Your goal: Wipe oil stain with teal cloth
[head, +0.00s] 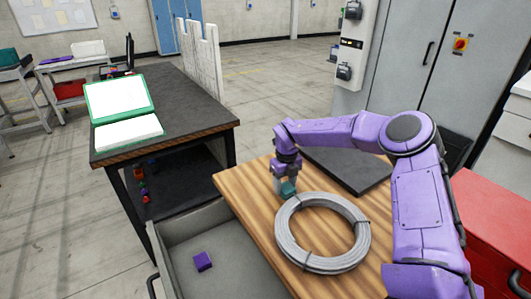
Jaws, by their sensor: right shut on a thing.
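My right gripper (286,186) points down over the wooden worktop (245,182), near its left edge. It is shut on a small teal cloth (289,189), which shows between and below its fingers. The cloth is at the upper left rim of a grey cable coil (282,232); I cannot tell whether it touches the worktop. No oil stain can be made out; the gripper, cloth or coil may hide it. My left gripper is not in view.
A dark flat slab (350,172) lies on the worktop behind my right forearm. An open grey drawer holds a purple block (202,261). A red cabinet (495,225) stands right. A dark table (190,113) with a green-edged open binder (118,97) stands left.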

